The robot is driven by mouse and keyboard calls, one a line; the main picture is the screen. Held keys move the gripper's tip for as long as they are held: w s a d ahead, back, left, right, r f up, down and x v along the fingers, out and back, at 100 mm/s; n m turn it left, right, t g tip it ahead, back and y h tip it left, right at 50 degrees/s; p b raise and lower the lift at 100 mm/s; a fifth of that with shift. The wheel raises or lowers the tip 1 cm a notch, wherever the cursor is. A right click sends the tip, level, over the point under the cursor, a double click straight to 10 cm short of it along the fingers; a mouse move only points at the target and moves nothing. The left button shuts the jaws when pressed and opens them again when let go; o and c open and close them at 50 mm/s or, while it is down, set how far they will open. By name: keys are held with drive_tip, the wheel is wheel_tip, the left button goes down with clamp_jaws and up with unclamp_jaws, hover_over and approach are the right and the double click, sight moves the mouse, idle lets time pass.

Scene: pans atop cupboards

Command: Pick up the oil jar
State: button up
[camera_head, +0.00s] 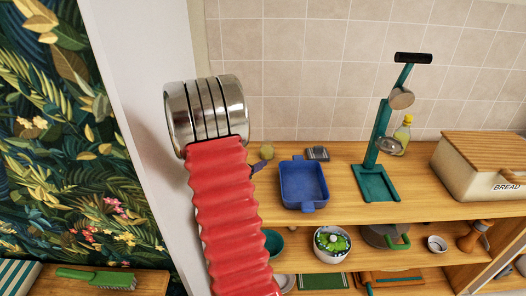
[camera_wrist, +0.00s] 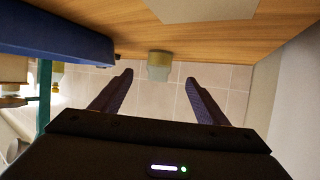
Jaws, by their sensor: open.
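A small yellowish jar (camera_head: 267,149) stands on the wooden cupboard top near the tiled wall. In the wrist view, which is upside down, it (camera_wrist: 159,64) shows ahead between my fingertips, apart from them. A clear bottle with yellowish contents and a yellow cap (camera_head: 404,133) stands farther right, partly behind the green press. I cannot tell from the pictures which of the two is the oil jar. My gripper (camera_wrist: 158,78) is open and empty. In the head view only a small dark part of my gripper (camera_head: 258,167) shows beside my red arm.
A blue tray (camera_head: 304,184) lies close right of my gripper. The tall green press (camera_head: 375,180) and a bread box (camera_head: 470,165) stand farther right. A white wall panel (camera_head: 150,90) borders the left. Lower shelves hold bowls and a lidded pan.

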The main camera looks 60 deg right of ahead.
sight(263, 154)
drive_tip(key=shift+s, duration=0.1)
drive_tip(key=shift+d+f, duration=0.2)
drive_tip(key=shift+d, duration=0.4)
drive_tip(key=x, duration=0.6)
drive_tip(key=shift+d+f, duration=0.25)
drive_tip(key=shift+d, duration=0.35)
drive_tip(key=shift+x, duration=2.6)
drive_tip(key=shift+r, duration=0.1)
drive_tip(key=c, duration=1.2)
